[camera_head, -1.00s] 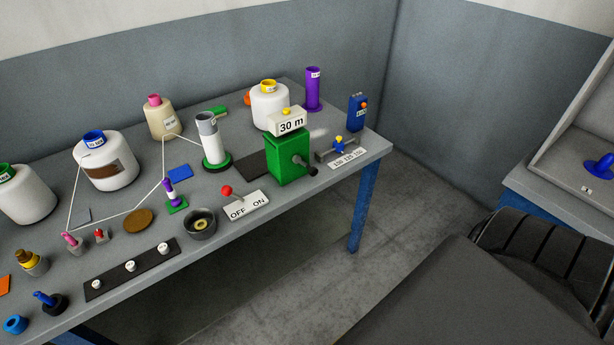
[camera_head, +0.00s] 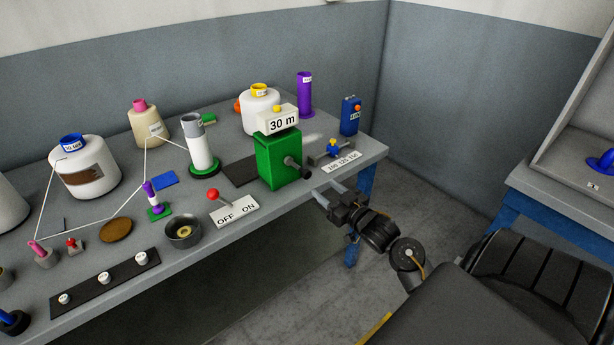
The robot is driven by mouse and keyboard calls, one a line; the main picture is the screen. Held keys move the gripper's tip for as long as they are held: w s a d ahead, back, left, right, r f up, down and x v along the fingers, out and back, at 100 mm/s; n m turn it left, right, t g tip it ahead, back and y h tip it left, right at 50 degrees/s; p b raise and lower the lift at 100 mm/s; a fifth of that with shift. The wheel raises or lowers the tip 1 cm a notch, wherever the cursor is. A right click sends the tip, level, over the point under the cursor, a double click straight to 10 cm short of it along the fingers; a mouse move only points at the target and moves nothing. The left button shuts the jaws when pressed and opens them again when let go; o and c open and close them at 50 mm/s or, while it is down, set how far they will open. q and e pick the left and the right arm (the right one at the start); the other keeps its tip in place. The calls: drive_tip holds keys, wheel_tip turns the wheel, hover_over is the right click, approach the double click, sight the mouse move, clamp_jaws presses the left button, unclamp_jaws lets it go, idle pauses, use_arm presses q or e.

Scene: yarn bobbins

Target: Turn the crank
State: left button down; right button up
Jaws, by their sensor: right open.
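The crank (camera_head: 297,166) is a dark arm with a black knob, on the right-hand side of a green box (camera_head: 272,160) near the table's front edge. A white sign reading "30 m" (camera_head: 278,123) with a yellow button sits on top of the box. My right gripper (camera_head: 328,193) is open and empty at the table's front edge, a little right of and below the crank, apart from it. Its two grey fingers point toward the upper left, toward the table. My left gripper is not in view.
An OFF/ON switch with a red ball lever (camera_head: 213,194) stands left of the green box. A blue handheld device (camera_head: 350,116) and purple tube (camera_head: 304,95) stand behind.

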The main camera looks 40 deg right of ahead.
sight(308, 176)
drive_tip(key=w, duration=0.8)
drive_tip(key=shift+w+d+p, duration=0.1)
drive_tip(key=shift+w+p, duration=0.25)
drive_tip(key=shift+p, duration=0.05)
drive_tip(key=shift+w, duration=0.55)
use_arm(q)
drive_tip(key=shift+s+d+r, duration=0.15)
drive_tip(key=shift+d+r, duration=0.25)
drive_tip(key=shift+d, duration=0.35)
use_arm(e)
clamp_jaws()
